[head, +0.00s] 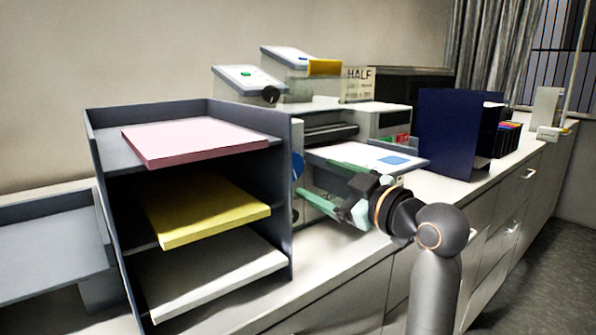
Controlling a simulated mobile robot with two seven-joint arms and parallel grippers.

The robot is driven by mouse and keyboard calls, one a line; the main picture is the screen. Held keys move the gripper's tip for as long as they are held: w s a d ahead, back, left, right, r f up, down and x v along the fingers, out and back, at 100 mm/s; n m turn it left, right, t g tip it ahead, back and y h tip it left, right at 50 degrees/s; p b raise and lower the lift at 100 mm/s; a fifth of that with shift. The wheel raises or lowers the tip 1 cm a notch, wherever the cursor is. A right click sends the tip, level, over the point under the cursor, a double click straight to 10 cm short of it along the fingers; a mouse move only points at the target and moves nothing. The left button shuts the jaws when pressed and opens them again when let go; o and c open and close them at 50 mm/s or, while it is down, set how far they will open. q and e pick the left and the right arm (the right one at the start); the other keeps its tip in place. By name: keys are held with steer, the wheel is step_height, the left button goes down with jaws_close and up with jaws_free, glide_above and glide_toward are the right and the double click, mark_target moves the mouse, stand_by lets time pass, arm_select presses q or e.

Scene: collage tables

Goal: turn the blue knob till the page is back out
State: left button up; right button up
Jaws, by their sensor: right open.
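The blue knob (298,165) shows as a narrow blue sliver at the left side of the grey machine (385,122). The rack in front hides most of it. My right gripper (312,178) has green fingers spread open and pointing left, toward the knob. It looks empty, with a gap between its fingers and the knob; whether they touch is hard to tell. A white page with a blue square (393,160) lies on the machine's front tray, partly behind the gripper. My left gripper is not in view.
A dark three-level rack (284,240) with pink, yellow and white paper stacks stands close on the left. A navy binder (447,135) stands to the right of the machine. A "HALF" sign (357,84) is behind. The counter front between rack and arm is clear.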

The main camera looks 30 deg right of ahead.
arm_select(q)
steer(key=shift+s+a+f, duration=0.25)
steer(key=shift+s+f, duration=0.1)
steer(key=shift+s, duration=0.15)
arm_select(e)
steer(key=w, duration=0.6)
steer(key=shift+w+a, duration=0.3)
steer(key=shift+w, duration=0.1)
steer(key=c, duration=1.1)
arm_select(q)
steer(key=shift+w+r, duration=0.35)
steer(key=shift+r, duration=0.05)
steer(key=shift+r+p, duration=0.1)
steer(key=shift+p, duration=0.25)
